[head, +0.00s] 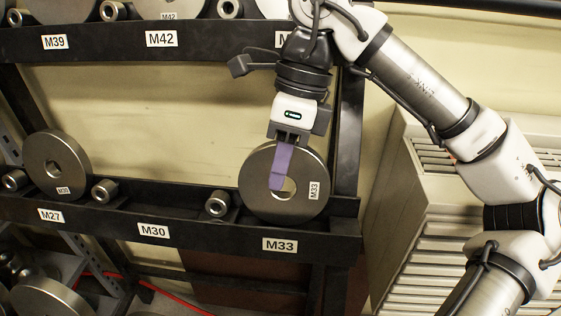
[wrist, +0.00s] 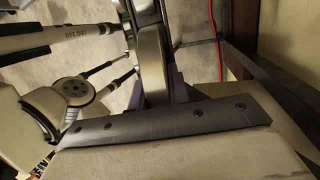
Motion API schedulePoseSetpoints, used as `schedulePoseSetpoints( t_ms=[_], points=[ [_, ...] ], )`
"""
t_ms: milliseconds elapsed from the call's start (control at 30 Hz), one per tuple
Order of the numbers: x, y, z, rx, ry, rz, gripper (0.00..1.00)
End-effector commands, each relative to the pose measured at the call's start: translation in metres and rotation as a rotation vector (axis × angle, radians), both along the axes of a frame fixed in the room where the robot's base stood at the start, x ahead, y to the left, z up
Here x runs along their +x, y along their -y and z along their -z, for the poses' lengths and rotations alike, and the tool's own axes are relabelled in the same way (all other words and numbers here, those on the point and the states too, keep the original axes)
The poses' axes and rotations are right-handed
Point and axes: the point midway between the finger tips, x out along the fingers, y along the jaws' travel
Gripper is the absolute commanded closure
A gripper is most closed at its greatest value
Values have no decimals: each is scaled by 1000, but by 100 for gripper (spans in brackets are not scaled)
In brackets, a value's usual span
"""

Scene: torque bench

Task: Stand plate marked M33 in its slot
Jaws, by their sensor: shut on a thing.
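The steel plate marked M33 (head: 255,188) is a round disc with a centre hole, upright at the right end of the lower rack shelf. It is directly above the M33 slot label (head: 280,245). Its lower edge meets the dark front rail, and I cannot tell whether it rests fully in the slot. My gripper (head: 281,170) comes from above and is shut on the plate's upper rim, with a purple finger over its face reaching the hole. The wrist view shows the plate edge-on (wrist: 151,62) between the purple fingers.
The M30 plate (head: 55,165) stands at the left above the M27 label; the space above the M30 label (head: 154,230) holds no plate. Rollers (head: 218,204) line the shelf. The upper shelf (head: 110,42) is overhead, and a rack post (head: 347,140) is close right.

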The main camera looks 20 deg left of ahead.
Motion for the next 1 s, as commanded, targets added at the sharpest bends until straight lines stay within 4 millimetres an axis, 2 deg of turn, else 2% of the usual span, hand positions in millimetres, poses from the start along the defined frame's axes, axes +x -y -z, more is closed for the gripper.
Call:
schedulePoseSetpoints(
  t_ms=[567, 600, 767, 1000],
  points=[
    [0, 0, 5, 3, 0, 0, 100],
    [0, 0, 4, 3, 0, 0, 79],
    [0, 0, 5, 2, 1, 0, 58],
    [0, 0, 8, -3, 0, -1, 56]
  ],
)
